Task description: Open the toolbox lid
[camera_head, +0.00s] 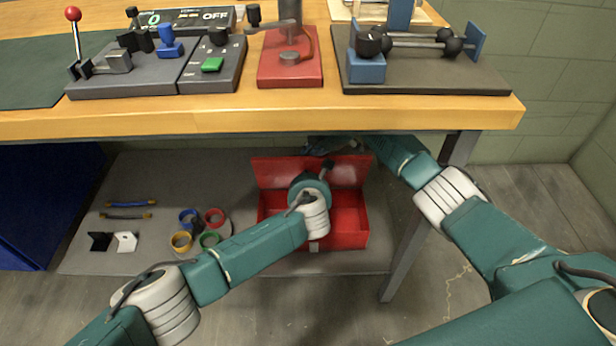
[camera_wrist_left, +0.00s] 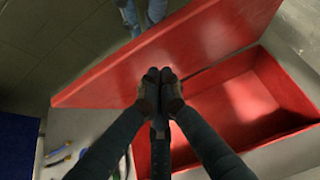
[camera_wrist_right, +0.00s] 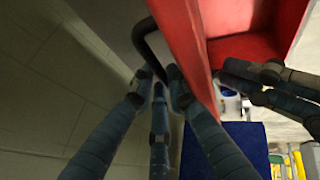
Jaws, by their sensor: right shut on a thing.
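The red toolbox (camera_head: 352,240) stands on the lower shelf, its interior visible. Its lid (camera_head: 275,172) is raised at the back; it also shows in the left wrist view (camera_wrist_left: 130,72). My right gripper (camera_head: 335,147) is behind the lid, partly hidden by the table edge. In the right wrist view its fingers (camera_wrist_right: 165,75) are closed on the black handle (camera_wrist_right: 147,40) beside the red lid. My left gripper (camera_wrist_left: 160,75) is shut with its fingertips together in front of the lid's inner face. Nothing shows between them. Whether they touch the lid is unclear.
Colored rings (camera_head: 182,241) and small black and white brackets (camera_head: 125,242) lie left of the toolbox. The wooden tabletop (camera_head: 290,118) overhangs the shelf. A grey table leg (camera_head: 405,260) stands right of the toolbox. A blue cabinet (camera_head: 35,205) is at far left.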

